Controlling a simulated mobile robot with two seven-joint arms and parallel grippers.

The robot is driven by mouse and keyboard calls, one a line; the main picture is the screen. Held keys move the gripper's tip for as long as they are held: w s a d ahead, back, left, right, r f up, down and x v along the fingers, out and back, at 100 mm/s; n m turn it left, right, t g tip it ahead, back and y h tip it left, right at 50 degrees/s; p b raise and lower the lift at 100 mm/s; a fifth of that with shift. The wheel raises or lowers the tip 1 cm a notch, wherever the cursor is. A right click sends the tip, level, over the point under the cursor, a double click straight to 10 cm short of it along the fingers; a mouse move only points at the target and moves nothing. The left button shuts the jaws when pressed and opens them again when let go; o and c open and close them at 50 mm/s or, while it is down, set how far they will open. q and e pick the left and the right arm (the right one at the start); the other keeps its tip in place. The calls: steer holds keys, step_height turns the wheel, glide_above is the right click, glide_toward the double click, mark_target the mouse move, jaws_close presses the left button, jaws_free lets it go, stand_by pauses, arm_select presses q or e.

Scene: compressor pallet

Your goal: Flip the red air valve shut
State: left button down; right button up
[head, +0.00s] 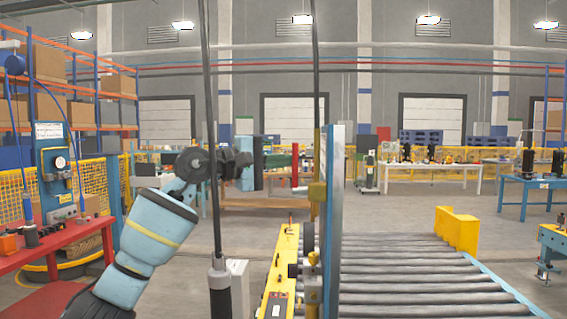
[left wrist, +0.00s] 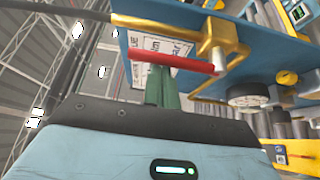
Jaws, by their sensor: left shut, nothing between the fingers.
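The red air valve handle (head: 295,166) hangs upright at the left side of the blue post (head: 335,200) in the head view. In the left wrist view the red handle (left wrist: 170,60) is a long bar reaching out from the brass valve body (left wrist: 213,45). My left gripper (head: 286,161) is shut and empty, its green fingers pointing right, just left of the handle. In the left wrist view the green fingertips (left wrist: 160,70) end at the handle's underside and partly pass behind it. I cannot tell whether they touch. My right gripper is out of view.
A pressure gauge (left wrist: 248,96) sits on the blue panel close to the valve. A dark vertical pole (head: 210,130) stands in front of my left arm. A roller conveyor (head: 410,275) lies right of the post; a red bench (head: 75,237) stands at left.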

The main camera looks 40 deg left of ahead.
arm_select(q)
steer(key=shift+s+d+f+m+b, duration=0.1)
steer(key=shift+s+m+b, duration=0.05)
steer(key=shift+m+b, duration=0.15)
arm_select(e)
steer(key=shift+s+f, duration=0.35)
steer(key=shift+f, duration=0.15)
